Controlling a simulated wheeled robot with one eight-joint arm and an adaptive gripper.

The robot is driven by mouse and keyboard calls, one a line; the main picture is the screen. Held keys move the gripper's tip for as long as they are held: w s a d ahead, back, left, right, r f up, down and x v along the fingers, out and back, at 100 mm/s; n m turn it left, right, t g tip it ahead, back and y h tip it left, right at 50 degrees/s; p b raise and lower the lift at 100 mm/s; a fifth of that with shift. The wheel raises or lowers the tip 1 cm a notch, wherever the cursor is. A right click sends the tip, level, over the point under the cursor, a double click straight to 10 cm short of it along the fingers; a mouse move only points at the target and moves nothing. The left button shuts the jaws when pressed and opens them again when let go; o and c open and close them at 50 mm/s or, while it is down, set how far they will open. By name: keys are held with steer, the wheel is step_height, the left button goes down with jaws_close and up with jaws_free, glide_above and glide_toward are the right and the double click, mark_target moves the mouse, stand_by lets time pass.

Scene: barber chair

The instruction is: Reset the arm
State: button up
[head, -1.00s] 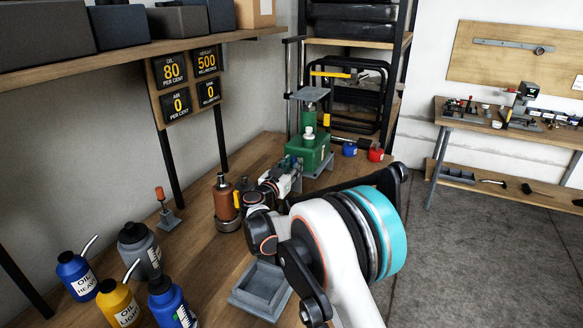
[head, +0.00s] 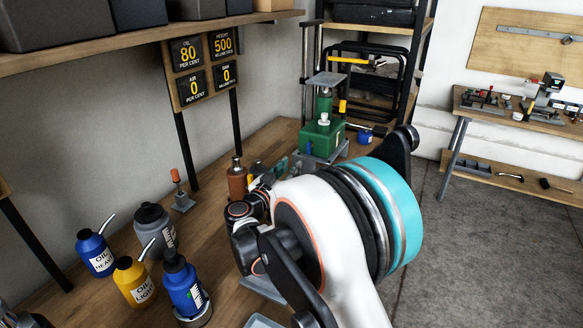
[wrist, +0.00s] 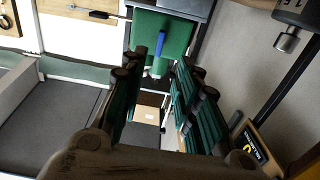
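My arm fills the lower middle of the head view, folded close to the camera. It hides most of my gripper, of which only a little shows near the green machine (head: 323,139). In the wrist view the two fingers of my gripper (wrist: 160,75) stand apart with nothing held between them. A green surface with a blue part (wrist: 159,66) lies beyond the fingertips in that view; I cannot tell if it is the same machine. The green machine stands on the bench (head: 150,200), with a grey plate on top.
Several oil bottles stand at the bench's left, including a blue one (head: 96,253) and a yellow one (head: 133,281). A brown bottle (head: 237,181) stands close beside my arm. A sign board (head: 203,72) hangs under the shelf (head: 140,42). The floor (head: 470,240) at right is clear.

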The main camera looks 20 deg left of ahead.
stand_by(0.3)
steer(key=w+d+r+m+g+h, duration=0.15)
steer(key=w+d+r, duration=0.25)
steer(key=d, duration=0.9)
steer(key=w+d+r+g+h, duration=0.3)
steer(key=w+d+r, duration=0.1)
steer(key=d, duration=0.9)
steer(key=s+d+r+g+h, duration=0.1)
steer(key=s+d+r+g, duration=0.1)
steer(key=d, duration=0.8)
steer(key=s+d+r+g, duration=0.1)
steer(key=s+d+r, duration=0.15)
steer(key=d, duration=0.65)
steer(key=s+d+r+g+h, duration=0.1)
steer(key=s+d+r+g, duration=0.15)
steer(key=d, duration=0.75)
steer(key=s+d+f+y, duration=0.2)
steer(key=s+f+y, duration=0.1)
steer(key=s, duration=1.3)
steer(key=s+a+f+n+y, duration=0.1)
steer(key=s+a+f+y, duration=0.1)
steer(key=s, duration=0.7)
steer(key=s+a+f+n+y, duration=0.1)
steer(key=s+a+f+y, duration=0.1)
steer(key=s, duration=0.6)
step_height(320, 180, down, 2)
steer(key=shift+s+a+f+g+y, duration=0.1)
steer(key=shift+s+a+g+y, duration=0.25)
steer(key=shift+a+g, duration=0.1)
